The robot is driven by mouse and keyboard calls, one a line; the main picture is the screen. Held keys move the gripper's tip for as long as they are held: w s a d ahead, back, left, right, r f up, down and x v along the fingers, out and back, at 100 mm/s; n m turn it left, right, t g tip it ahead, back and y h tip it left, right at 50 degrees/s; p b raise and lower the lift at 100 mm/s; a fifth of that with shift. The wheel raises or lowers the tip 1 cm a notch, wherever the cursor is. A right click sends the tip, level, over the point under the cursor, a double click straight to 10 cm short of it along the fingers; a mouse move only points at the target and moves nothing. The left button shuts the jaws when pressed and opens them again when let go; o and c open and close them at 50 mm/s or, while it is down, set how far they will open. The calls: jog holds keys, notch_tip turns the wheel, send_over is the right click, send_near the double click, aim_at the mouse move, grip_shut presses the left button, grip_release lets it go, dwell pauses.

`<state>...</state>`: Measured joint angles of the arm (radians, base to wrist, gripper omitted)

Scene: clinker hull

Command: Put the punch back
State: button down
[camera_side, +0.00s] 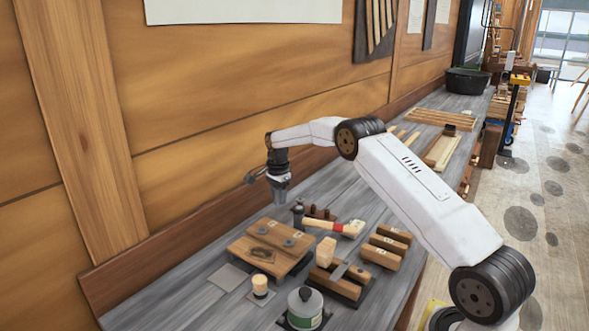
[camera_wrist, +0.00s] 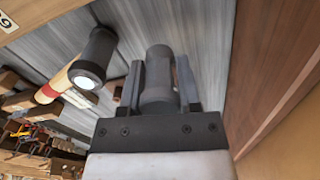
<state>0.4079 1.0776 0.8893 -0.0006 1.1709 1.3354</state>
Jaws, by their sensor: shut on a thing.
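My gripper (camera_side: 279,192) hangs above the workbench, behind the wooden block and left of the hammer in the side view. In the wrist view my gripper (camera_wrist: 158,85) is shut on a grey, round metal piece, which I take as the punch (camera_wrist: 158,75). It sits between the two dark fingers. In the side view the punch is too small and too merged with the fingers to tell apart. A hammer with a dark head (camera_wrist: 93,58) and a red and yellow handle lies beside it. The hammer handle (camera_side: 335,227) also shows in the side view.
A wooden block (camera_side: 272,240) with dark round spots stands in front. Around it are a grey flat square (camera_side: 230,277), a green-labelled can (camera_side: 305,309), a small pale-topped pot (camera_side: 260,286) and wooden blocks (camera_side: 386,246). The wall rises behind. Bare bench lies behind the gripper.

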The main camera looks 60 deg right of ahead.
jog(key=shift+f, duration=0.15)
jog(key=shift+f, duration=2.85)
jog(key=shift+f, duration=0.5)
jog(key=shift+c, duration=1.1)
grip_release()
jog(key=shift+r, duration=4.05)
jog(key=shift+a, duration=0.15)
